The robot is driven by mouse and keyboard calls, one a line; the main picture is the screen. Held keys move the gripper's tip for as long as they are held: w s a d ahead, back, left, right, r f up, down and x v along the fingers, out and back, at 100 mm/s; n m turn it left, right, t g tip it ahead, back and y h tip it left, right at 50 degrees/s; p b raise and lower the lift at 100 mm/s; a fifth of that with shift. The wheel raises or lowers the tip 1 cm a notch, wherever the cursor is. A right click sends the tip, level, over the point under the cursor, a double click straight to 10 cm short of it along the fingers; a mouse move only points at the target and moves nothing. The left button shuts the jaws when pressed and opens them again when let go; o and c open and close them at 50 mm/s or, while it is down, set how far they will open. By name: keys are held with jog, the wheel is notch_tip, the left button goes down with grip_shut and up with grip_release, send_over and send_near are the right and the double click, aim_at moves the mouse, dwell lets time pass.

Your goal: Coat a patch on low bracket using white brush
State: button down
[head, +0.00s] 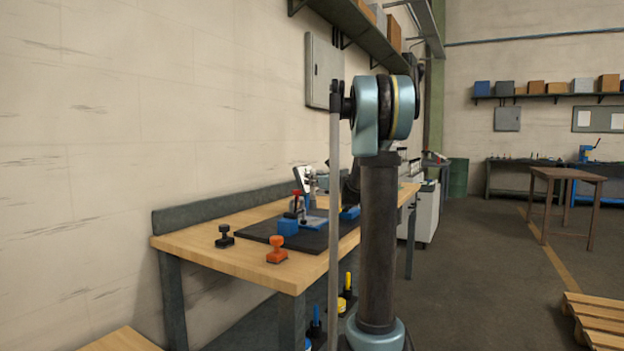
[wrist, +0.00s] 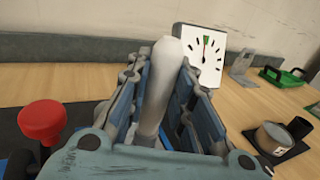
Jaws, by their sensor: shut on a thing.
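In the wrist view my gripper (wrist: 165,66) is shut on the white brush (wrist: 160,90). Its pale, rounded handle stands up between the two blue-and-grey jaws. The brush's bristle end is hidden below the gripper. A small grey bracket-like piece (wrist: 242,66) stands on the bench beyond the jaws, right of a white dial; I cannot tell whether it is the low bracket. No coated patch can be made out.
The wooden bench (head: 190,243) carries a dark mat (head: 258,233), a blue block (head: 288,227), an orange knobbed piece (head: 277,250) and a black one (head: 224,237). The wrist view shows a red knob (wrist: 42,122), white dial (wrist: 202,55), green tray (wrist: 285,77) and round tin (wrist: 271,138).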

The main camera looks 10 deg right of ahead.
jog(key=shift+r, duration=1)
jog(key=shift+f, duration=0.1)
